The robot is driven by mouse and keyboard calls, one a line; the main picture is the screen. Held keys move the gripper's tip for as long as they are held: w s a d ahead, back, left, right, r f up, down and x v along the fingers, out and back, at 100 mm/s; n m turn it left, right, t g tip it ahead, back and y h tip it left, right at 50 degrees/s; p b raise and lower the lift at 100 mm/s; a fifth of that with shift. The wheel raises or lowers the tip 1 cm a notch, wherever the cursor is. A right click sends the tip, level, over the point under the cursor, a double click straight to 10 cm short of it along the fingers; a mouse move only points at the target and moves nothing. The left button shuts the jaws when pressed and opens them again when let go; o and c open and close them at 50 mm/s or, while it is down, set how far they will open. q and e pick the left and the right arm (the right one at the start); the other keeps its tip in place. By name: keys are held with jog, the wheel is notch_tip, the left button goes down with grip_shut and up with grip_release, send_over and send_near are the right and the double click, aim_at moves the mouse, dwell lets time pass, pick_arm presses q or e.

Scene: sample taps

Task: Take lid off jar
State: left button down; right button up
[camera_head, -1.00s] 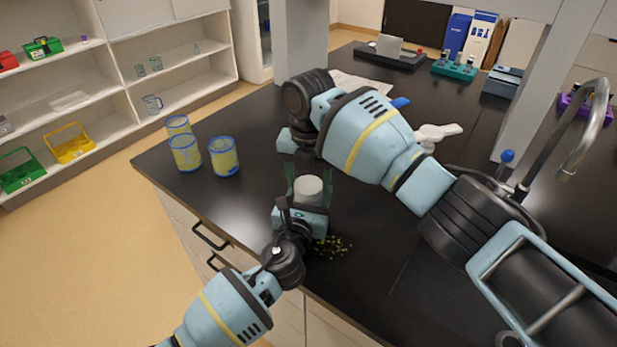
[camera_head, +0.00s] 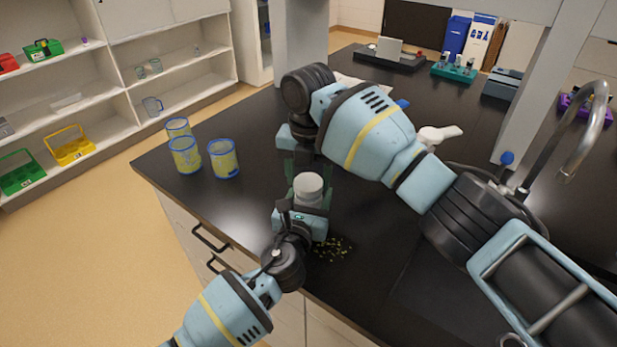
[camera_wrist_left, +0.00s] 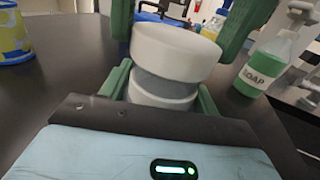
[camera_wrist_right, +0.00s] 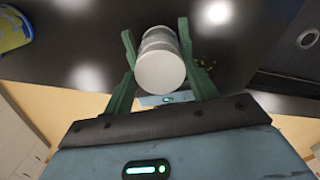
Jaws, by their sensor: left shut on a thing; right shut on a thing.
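A jar (camera_wrist_left: 160,88) with a pale body and a grey band stands upright, with a round white lid (camera_wrist_left: 175,48) above the band. It also shows in the head view (camera_head: 307,198). My left gripper (camera_wrist_left: 165,82) is shut on the jar body, its green fingers on either side. My right gripper (camera_wrist_right: 157,36) is shut on the lid, with its green fingers flanking the jar's upper part. The right wrist view looks at the lid's round face (camera_wrist_right: 160,71). I cannot tell whether the lid is apart from the jar; the right arm partly hides the grip in the head view.
Several yellow, blue-rimmed beakers (camera_head: 223,158) stand at the left of the black bench (camera_head: 250,125). Small yellowish bits (camera_head: 332,249) lie scattered beside the left gripper. A soap bottle (camera_wrist_left: 265,65) stands nearby in the left wrist view. A tap (camera_head: 585,125) is at the right.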

aim_at(309, 182)
jog(key=shift+r, duration=0.5)
jog(key=shift+r, duration=1.9)
pick_arm(q)
jog(key=shift+c, duration=1.4)
grip_release()
jog(key=p+v, duration=0.1)
jog(key=v, duration=1)
jog(key=shift+s, duration=0.1)
pick_arm(e)
notch_tip(309, 182, up, 3)
jog(key=shift+s+r, duration=0.1)
pick_arm(q)
jog(key=shift+s+a, duration=0.15)
jog(key=shift+s, duration=0.25)
